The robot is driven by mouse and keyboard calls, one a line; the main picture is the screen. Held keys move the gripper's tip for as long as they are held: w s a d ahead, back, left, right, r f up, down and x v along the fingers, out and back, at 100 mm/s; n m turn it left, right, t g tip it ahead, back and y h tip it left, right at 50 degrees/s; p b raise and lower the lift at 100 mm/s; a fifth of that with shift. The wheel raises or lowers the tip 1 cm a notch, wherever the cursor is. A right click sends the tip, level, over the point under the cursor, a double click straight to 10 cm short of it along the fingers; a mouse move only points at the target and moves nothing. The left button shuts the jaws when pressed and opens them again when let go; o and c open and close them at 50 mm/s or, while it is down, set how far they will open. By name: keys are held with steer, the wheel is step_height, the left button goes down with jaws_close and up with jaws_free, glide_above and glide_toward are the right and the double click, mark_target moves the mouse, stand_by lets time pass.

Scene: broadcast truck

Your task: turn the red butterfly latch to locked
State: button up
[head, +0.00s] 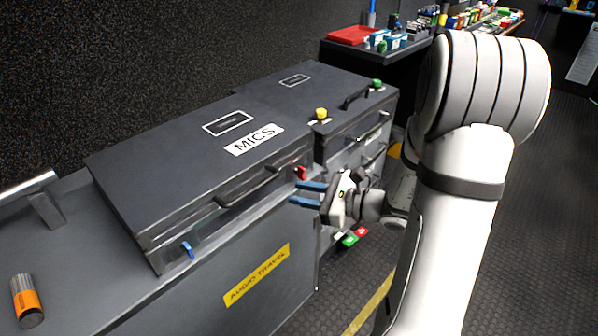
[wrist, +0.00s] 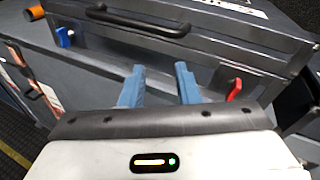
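The red butterfly latch (head: 300,173) sits on the front of the dark MICS case (head: 160,165), near its right end. In the wrist view the red latch (wrist: 234,88) is to the right of my fingers, its lever tilted. My gripper (head: 308,194) has two blue fingers that are apart with nothing between them. In the wrist view my gripper (wrist: 160,78) points at the case front between the blue and red latches, closer to the red one.
A blue latch (head: 188,250) is at the left end of the case front, with a black handle (head: 248,187) between the latches. A second case (head: 340,105) with yellow and green knobs stands to the right.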

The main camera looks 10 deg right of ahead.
mark_target(300, 173)
steer(key=w+d+f+m+t+h+b, duration=0.1)
steer(key=w+d+f+m+t+h, duration=0.2)
steer(key=w+d+f+m+t, duration=0.4)
steer(key=w+a+r+g, duration=0.1)
steer(key=w+a+r, duration=0.1)
steer(key=w+a, duration=0.2)
steer(key=shift+w+r+n, duration=0.3)
steer(key=shift+w, duration=0.2)
steer(key=shift+c, duration=0.2)
steer(key=shift+d, duration=0.1)
jaws_close()
